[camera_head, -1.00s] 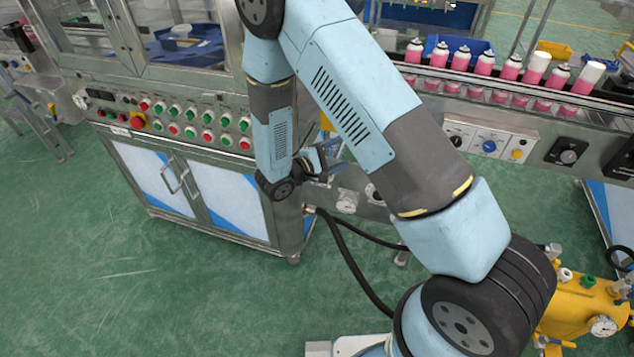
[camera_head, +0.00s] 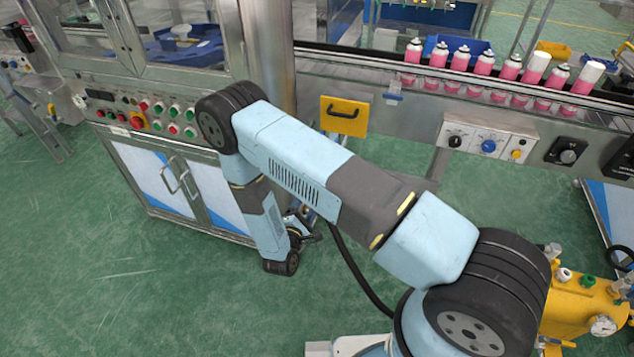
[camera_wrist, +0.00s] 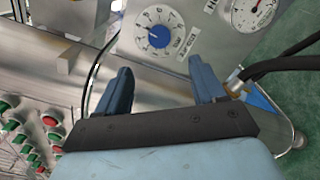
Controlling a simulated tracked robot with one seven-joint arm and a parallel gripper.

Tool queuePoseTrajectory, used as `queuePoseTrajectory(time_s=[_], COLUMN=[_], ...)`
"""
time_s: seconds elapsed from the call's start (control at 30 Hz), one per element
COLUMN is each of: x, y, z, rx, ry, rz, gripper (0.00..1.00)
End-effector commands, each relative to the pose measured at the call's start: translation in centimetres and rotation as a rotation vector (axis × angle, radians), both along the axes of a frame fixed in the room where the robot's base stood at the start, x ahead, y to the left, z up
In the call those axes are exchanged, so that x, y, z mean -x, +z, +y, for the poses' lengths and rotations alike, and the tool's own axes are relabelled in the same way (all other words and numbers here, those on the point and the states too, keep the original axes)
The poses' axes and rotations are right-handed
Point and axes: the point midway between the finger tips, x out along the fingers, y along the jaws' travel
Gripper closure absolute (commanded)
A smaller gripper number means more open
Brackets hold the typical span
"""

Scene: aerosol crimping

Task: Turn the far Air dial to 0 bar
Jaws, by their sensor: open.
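In the wrist view a round white dial with a blue knob (camera_wrist: 158,37) sits on a grey metal panel, just ahead of my fingertips. Marks and small lettering ring it, too blurred to read, so I cannot tell its setting or confirm that it is the far Air dial. My gripper (camera_wrist: 162,84) is open and empty, with one blue finger on each side below the dial, apart from the knob. In the head view my gripper (camera_head: 308,224) hangs low beside the cabinet's right end, and my arm hides the dial.
A white pressure gauge (camera_wrist: 253,15) is right of the dial. Dark hoses (camera_wrist: 285,62) run at the right. Push buttons (camera_wrist: 30,140) line the cabinet at lower left. In the head view, another panel with a blue knob (camera_head: 489,146) is under the can conveyor (camera_head: 480,82).

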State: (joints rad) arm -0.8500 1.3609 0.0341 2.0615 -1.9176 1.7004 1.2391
Motion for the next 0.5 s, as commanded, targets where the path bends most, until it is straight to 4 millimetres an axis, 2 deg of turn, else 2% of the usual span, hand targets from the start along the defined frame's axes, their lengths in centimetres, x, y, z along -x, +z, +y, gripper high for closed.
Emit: queuePoseTrajectory(time_s=[0.5], x=[-8.4], y=[0.1], z=[-3.1], rx=[0.000], ry=[-0.004], rz=[-0.003], gripper=[0.31])
